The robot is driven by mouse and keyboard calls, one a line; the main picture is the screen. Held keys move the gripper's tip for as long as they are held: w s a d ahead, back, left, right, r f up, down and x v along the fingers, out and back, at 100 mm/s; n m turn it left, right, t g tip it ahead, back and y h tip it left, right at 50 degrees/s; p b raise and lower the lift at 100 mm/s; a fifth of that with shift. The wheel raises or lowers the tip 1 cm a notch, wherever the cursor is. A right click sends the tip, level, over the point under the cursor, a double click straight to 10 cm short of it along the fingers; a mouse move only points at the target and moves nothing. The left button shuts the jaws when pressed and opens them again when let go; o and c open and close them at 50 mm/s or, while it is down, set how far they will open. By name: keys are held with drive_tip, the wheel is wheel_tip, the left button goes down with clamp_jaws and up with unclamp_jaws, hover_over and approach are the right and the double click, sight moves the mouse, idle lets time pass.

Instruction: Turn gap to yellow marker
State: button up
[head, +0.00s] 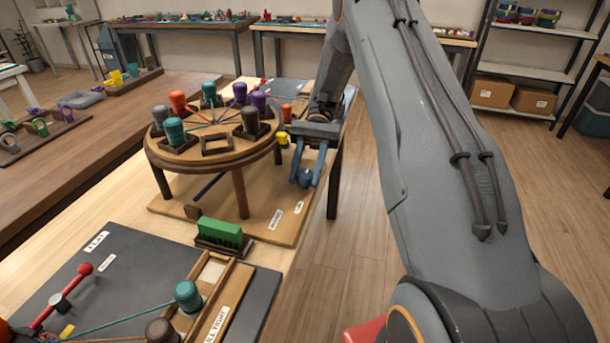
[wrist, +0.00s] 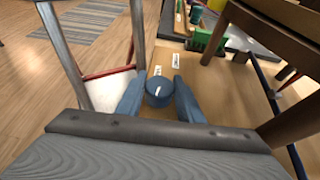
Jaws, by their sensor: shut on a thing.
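The round wooden disk (head: 212,158) stands on legs and carries several bobbins in teal, grey, purple and orange around its rim. The gap, an empty dark-framed slot (head: 217,147), faces the front of the disk. The yellow marker (head: 282,138) is at the disk's right edge, right of the gap, close to my wrist. My gripper (head: 305,181) is to the right of the disk, below its top. In the wrist view its blue fingers (wrist: 159,98) are shut on a round blue knob (wrist: 159,88) with a white line. What the knob joins to is hidden.
A green block in a dark holder (head: 222,236) stands in front of the disk. A grey board (head: 125,285) with a red lever (head: 66,293) is at the lower left. A blue rod (head: 209,186) shows under the disk. Open floor (head: 350,240) lies to the right.

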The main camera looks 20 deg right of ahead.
drive_tip(key=shift+n+g+h, duration=0.5)
drive_tip(key=shift+n, duration=0.1)
drive_tip(key=shift+r, duration=0.1)
drive_tip(key=o, duration=1.1)
drive_tip(key=shift+c, duration=0.2)
